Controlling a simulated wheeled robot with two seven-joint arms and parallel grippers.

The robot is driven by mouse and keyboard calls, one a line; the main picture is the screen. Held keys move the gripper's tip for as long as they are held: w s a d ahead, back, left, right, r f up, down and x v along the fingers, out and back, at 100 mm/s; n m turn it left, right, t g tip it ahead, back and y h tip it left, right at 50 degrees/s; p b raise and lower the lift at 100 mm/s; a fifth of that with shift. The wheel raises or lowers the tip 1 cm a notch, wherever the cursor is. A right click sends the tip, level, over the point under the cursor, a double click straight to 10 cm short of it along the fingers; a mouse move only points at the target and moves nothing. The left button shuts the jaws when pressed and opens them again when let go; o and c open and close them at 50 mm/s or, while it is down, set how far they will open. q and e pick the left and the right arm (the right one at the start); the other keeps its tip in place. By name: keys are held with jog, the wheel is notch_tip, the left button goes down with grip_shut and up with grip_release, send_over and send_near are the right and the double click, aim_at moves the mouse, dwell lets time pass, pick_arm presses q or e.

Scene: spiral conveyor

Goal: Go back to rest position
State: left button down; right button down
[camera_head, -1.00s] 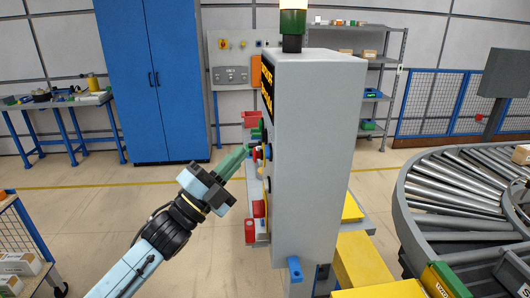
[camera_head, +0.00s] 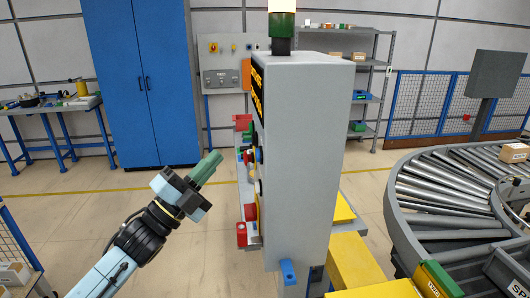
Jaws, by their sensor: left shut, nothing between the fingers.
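My left gripper (camera_head: 208,167) has green fingers and is shut and empty. It is in the air left of the grey control cabinet (camera_head: 303,165), with a visible gap between its fingertips and the buttons on the cabinet's left face. My left arm comes in from the lower left corner. My right gripper is not in view.
A roller conveyor (camera_head: 445,195) curves along the right side. A blue cupboard (camera_head: 145,85), a workbench (camera_head: 50,108) and a shelf rack (camera_head: 375,75) stand at the back. A cart (camera_head: 18,245) is at the lower left. The floor between cart and cabinet is clear.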

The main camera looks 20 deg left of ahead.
pick_arm(q)
jog(key=shift+f, duration=0.1)
